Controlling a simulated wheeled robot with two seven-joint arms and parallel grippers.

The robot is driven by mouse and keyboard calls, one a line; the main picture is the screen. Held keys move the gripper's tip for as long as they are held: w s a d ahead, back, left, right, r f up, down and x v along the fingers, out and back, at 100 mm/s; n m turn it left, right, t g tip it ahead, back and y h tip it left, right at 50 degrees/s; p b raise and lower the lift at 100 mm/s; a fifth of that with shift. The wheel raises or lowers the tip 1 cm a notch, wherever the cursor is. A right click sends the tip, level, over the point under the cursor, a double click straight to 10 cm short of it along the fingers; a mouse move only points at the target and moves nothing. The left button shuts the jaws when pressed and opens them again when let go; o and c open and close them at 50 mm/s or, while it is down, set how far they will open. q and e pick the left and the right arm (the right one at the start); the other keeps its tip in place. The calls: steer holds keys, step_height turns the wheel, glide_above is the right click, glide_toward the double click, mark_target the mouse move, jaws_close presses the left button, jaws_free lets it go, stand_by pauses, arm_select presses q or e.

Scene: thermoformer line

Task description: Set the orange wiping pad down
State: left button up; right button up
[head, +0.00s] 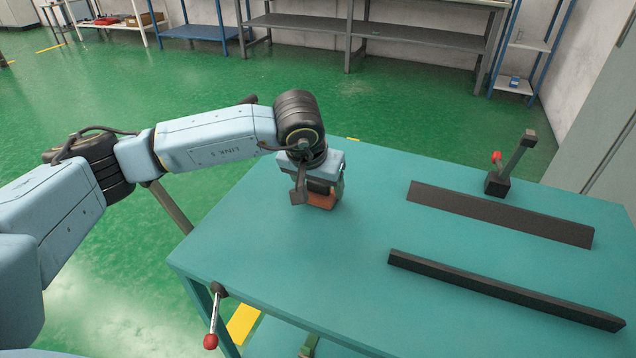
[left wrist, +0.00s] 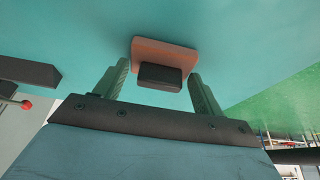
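The orange wiping pad (head: 322,201) lies on the teal table top (head: 270,255), towards its left side. In the left wrist view the orange pad (left wrist: 166,50) appears flat against the teal surface, with a black block-shaped grip (left wrist: 160,77) on it. My left gripper (head: 319,190) is low over the pad. In the left wrist view its two fingers (left wrist: 159,70) stand on either side of the black grip, with a visible gap on each side, so it is open. The gripper partly hides the pad in the head view. My right gripper is not in view.
Two dark rails, a far one (head: 500,213) and a near one (head: 500,290), lie on the table to the right. A lever with a red knob (head: 497,160) stands at the back. Another red-knobbed lever (head: 212,325) is at the near left corner. The table's middle is clear.

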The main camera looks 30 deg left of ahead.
arm_select(q)
steer(key=o, duration=0.4)
steer(key=shift+r, duration=0.15)
steer(key=shift+p+v, duration=1.3)
steer(key=shift+v, duration=4.6)
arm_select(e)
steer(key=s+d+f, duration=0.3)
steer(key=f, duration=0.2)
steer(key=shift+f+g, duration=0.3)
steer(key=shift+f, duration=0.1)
arm_select(q)
steer(key=shift+s, duration=0.1)
